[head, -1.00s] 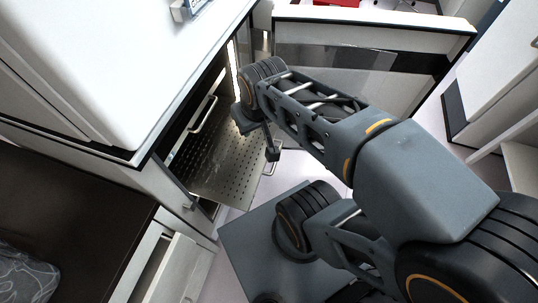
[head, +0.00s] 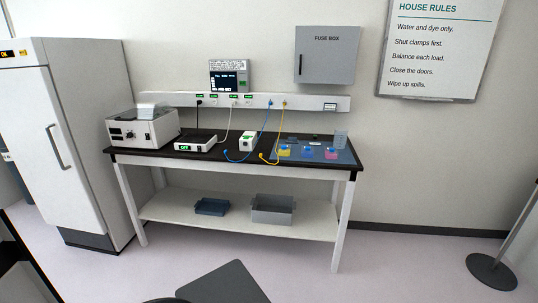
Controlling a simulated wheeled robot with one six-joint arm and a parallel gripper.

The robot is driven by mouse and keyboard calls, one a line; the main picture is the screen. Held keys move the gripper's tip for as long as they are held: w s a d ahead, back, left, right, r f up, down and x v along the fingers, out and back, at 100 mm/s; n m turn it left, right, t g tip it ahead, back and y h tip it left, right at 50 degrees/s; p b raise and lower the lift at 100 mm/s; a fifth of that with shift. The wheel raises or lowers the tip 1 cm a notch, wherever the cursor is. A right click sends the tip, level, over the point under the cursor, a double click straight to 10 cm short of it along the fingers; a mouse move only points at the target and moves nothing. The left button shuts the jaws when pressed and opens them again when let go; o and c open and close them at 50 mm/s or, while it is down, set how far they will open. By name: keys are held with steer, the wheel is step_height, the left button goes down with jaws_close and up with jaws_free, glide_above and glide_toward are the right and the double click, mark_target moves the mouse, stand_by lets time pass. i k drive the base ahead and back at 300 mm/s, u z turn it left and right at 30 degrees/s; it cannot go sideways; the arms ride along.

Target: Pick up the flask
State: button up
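Small vessels with blue caps stand at the right end of the black bench top (head: 222,158), on a blue-grey mat (head: 348,160). One is yellow (head: 284,152), one blue (head: 307,154), one pink (head: 331,154). They look like flasks, but they are too small to tell their exact shape or which one the task means. My gripper is outside the head view, so its state and anything in it are hidden.
A clear beaker (head: 341,137) stands behind the mat. A boxy device (head: 143,130), a flat unit (head: 195,144) and cables (head: 263,120) occupy the bench. Bins (head: 272,209) sit on the lower shelf. A tall white cabinet (head: 75,140) stands left. The floor in front is mostly clear.

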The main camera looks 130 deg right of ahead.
mark_target(284, 150)
steer(key=z, duration=2.85)
steer(key=k, duration=0.25)
steer(key=z, duration=1.3)
steer(key=i, duration=2.9)
steer(key=z, duration=0.55)
